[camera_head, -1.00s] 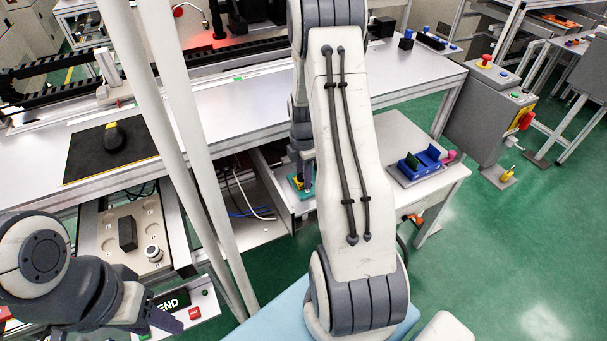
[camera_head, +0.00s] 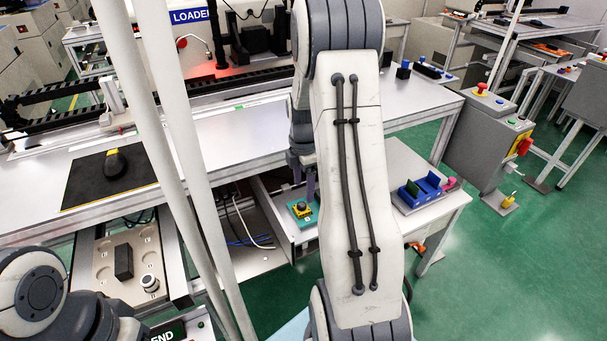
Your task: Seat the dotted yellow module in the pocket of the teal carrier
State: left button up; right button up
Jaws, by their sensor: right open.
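The teal carrier (camera_head: 292,217) lies in the shallow grey tray of the low bench, in the middle of the view. The yellow module (camera_head: 302,210), with a dark top, sits on the carrier. Its dots and how deep it sits in the pocket are too small to tell. My right gripper (camera_head: 305,183) points down just above the module, open and empty, with a small gap below its fingertips. My right arm hides the space to its right. My left arm shows at the lower left, its gripper below the picture's edge.
A blue bin (camera_head: 408,198) stands on the low bench right of my right arm, beside a pink object (camera_head: 450,183). A black mat (camera_head: 84,184) with a yellow-black tool (camera_head: 116,162) lies on the upper bench at left. A beige tray (camera_head: 92,262) holds a dark block (camera_head: 124,262).

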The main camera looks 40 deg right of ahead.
aim_at(304, 205)
jog(key=shift+r, duration=2.4)
